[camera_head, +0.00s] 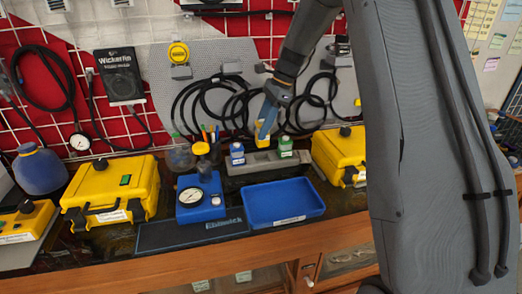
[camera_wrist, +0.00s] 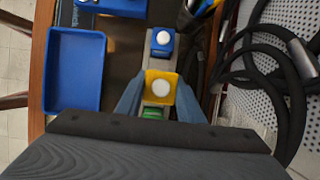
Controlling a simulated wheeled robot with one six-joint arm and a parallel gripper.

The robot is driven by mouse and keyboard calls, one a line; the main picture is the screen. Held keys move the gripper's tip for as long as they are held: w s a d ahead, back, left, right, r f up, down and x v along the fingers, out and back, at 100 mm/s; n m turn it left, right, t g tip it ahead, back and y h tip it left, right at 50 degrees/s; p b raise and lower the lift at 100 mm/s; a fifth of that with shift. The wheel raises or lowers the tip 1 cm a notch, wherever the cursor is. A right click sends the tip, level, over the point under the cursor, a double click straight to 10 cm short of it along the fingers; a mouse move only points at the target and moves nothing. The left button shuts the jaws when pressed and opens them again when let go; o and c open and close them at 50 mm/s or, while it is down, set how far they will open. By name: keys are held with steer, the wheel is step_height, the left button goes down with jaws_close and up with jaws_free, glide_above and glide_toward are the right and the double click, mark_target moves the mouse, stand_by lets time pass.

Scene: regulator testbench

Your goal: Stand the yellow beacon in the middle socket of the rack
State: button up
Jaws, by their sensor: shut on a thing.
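The yellow beacon (camera_head: 263,135) is upright between the fingers of my gripper (camera_head: 267,122), over the middle of the grey rack (camera_head: 240,168). In the wrist view, the yellow beacon (camera_wrist: 153,77) with its white round top is between the two blue fingers (camera_wrist: 159,98). It lines up between the blue beacon (camera_wrist: 162,47) and the green beacon (camera_wrist: 153,113). In the head view, the blue beacon (camera_head: 237,155) stands at the rack's left and the green beacon (camera_head: 285,148) at its right. The yellow one looks higher than both. The middle socket is hidden.
A blue tray (camera_head: 284,203) lies in front of the rack, with a blue gauge box (camera_head: 199,199) to its left. Yellow cases (camera_head: 112,190) (camera_head: 338,152) stand at both sides. A pen cup (camera_head: 209,148) and black hoses (camera_head: 222,98) are behind.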

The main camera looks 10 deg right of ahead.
mark_target(262, 146)
steer(key=shift+f+p, duration=0.85)
steer(key=shift+f, duration=2.8)
steer(key=o, duration=1.1)
steer(key=shift+f, duration=0.15)
steer(key=b+v, duration=0.3)
steer(key=v, duration=0.9)
steer(key=s+a+f+n+h, duration=0.1)
steer(key=s+f+n, duration=0.2)
steer(key=s+n, duration=0.3)
steer(key=s+a+f+n+h, duration=0.2)
steer(key=s+f+n, duration=0.2)
steer(key=s, duration=1)
steer(key=s+a+f+n+h, duration=0.1)
steer(key=s+f+n, duration=0.3)
steer(key=s+n, duration=0.4)
steer(key=shift+s+a+t, duration=0.15)
steer(key=shift+s+t, duration=0.05)
steer(key=shift+s, duration=0.6)
steer(key=shift+s+a+t, duration=0.15)
steer(key=shift+s+t, duration=0.05)
steer(key=shift+s, duration=0.6)
